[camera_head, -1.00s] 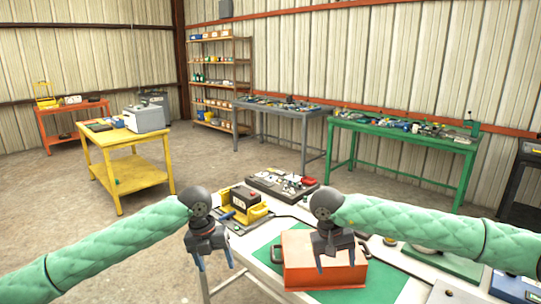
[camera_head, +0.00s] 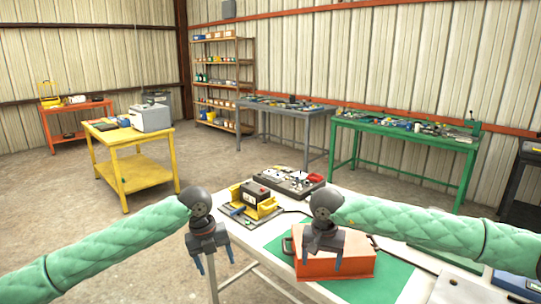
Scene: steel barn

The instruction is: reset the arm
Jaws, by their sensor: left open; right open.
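My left gripper (camera_head: 212,263) is open and empty. It hangs over the floor just off the left edge of the white table (camera_head: 262,250). My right gripper (camera_head: 321,262) is open and hangs in front of or over the orange box (camera_head: 345,266); its fingers cover part of the box, and I cannot tell if they touch it. The box lies on a green mat (camera_head: 398,279). Both of my arms wear green quilted sleeves.
A yellow and black device (camera_head: 258,201) and a tray of parts (camera_head: 285,183) stand on the table's far side. A yellow cart (camera_head: 139,175), a green bench (camera_head: 400,135), a grey bench (camera_head: 287,110) and a shelf (camera_head: 222,80) stand farther back. Concrete floor lies open at left.

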